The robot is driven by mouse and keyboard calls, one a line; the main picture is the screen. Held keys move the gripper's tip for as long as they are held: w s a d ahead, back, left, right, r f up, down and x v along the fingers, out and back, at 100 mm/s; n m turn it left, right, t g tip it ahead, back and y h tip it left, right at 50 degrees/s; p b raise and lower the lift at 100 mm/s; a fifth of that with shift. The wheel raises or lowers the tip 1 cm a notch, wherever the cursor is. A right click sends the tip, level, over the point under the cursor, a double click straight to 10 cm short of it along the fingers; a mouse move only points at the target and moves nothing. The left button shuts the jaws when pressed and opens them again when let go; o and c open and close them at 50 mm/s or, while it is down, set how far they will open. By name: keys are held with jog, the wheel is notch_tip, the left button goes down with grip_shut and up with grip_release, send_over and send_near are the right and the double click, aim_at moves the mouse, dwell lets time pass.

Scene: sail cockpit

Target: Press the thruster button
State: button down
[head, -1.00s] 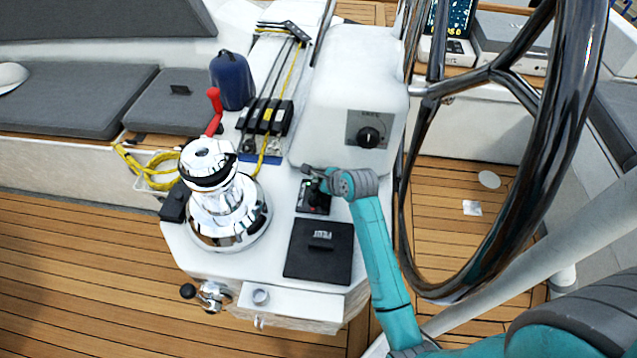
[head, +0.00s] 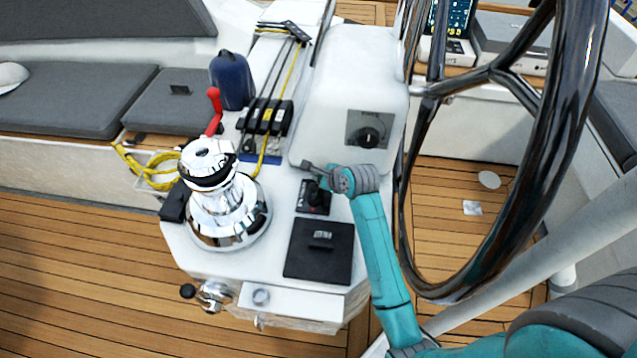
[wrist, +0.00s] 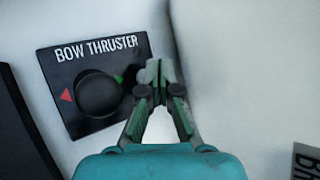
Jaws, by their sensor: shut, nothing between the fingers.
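The bow thruster panel (wrist: 68,103) is a black plate with white lettering, set on the white console.
A chrome winch (head: 222,208) with a red handle (head: 214,112) stands left of the panel. A rotary switch (head: 367,137) is on the white housing behind. The big steering wheel (head: 572,100) is close on the right.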

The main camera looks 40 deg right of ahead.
jog(key=shift+r, duration=2.95)
jog(key=shift+s, duration=0.1)
